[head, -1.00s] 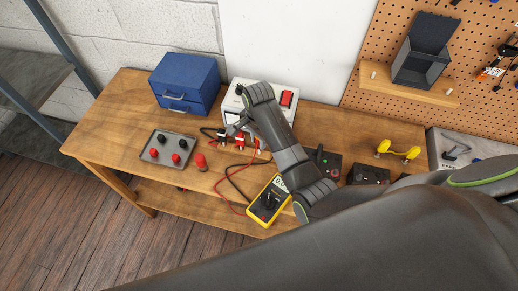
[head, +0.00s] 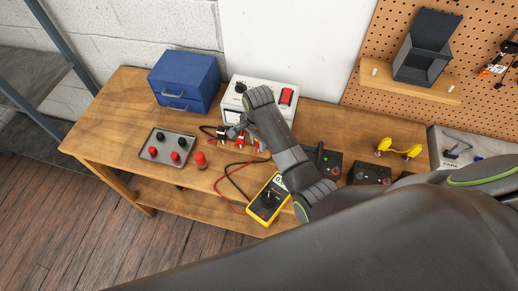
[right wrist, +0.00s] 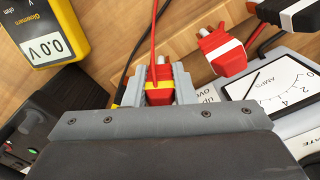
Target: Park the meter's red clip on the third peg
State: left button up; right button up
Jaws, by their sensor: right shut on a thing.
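In the right wrist view my right gripper (right wrist: 157,88) is shut on the red clip (right wrist: 159,90), which has a yellow band. A red lead (right wrist: 154,40) runs up from the clip. The yellow meter (right wrist: 48,30) reads 0.0 V at the upper left of that view. In the head view the meter (head: 268,199) lies near the bench's front edge, and my right gripper (head: 233,131) is in front of the white supply box. The held clip is hard to make out there. I cannot make out the third peg. My left gripper is not in view.
A second red clip (right wrist: 222,50) with a white band lies close to my right gripper. A white-faced gauge (right wrist: 272,88) is at the right. In the head view a grey tray (head: 150,159) holds red and black knobs, beside a red cylinder (head: 200,160). A blue drawer box (head: 184,79) stands behind.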

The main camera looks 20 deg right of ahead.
jog(key=o, duration=0.8)
jog(key=shift+r, duration=0.1)
notch_tip(320, 180, up, 8)
jog(key=shift+r+p, duration=0.2)
jog(key=shift+p, duration=0.35)
